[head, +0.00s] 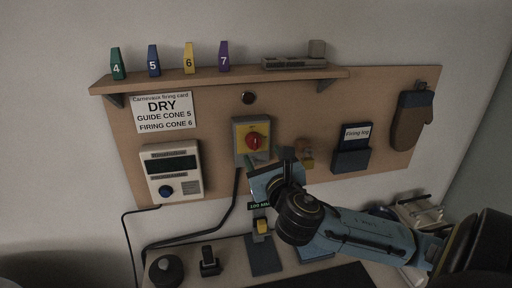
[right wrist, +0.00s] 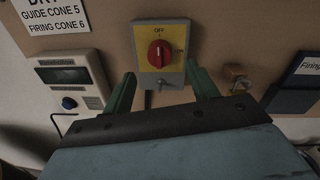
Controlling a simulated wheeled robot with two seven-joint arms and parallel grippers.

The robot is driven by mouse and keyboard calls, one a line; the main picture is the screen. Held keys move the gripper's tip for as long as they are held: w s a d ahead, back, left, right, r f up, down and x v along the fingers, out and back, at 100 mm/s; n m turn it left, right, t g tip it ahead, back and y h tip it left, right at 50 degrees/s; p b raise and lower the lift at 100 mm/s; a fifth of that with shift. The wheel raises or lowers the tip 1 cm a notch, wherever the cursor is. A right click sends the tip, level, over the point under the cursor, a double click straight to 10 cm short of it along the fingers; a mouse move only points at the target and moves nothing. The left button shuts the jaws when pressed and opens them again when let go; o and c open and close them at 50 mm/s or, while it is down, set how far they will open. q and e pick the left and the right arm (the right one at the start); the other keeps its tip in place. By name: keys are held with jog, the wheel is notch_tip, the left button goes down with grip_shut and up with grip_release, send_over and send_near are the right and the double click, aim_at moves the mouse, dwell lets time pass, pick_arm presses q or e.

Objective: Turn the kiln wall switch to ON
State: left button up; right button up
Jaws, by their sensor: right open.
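The kiln wall switch (head: 252,140) is a grey box with a yellow plate and a round red knob (head: 254,140), mounted on the wooden board. In the right wrist view the switch (right wrist: 160,45) is in the upper middle. Its red knob (right wrist: 159,54) stands below the legible word OFF, its grip bar looking about upright. My left gripper is out of view.
A shelf (head: 220,81) with numbered cones runs above the switch. A controller box (head: 172,172) hangs left, a firing log holder (head: 352,158) and mitt (head: 411,120) right. Cables run below.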

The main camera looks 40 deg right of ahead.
aim_at(256, 144)
jog(key=x, duration=0.6)
jog(key=shift+w+d, duration=0.2)
jog(key=shift+w, duration=0.15)
jog(key=c, duration=1)
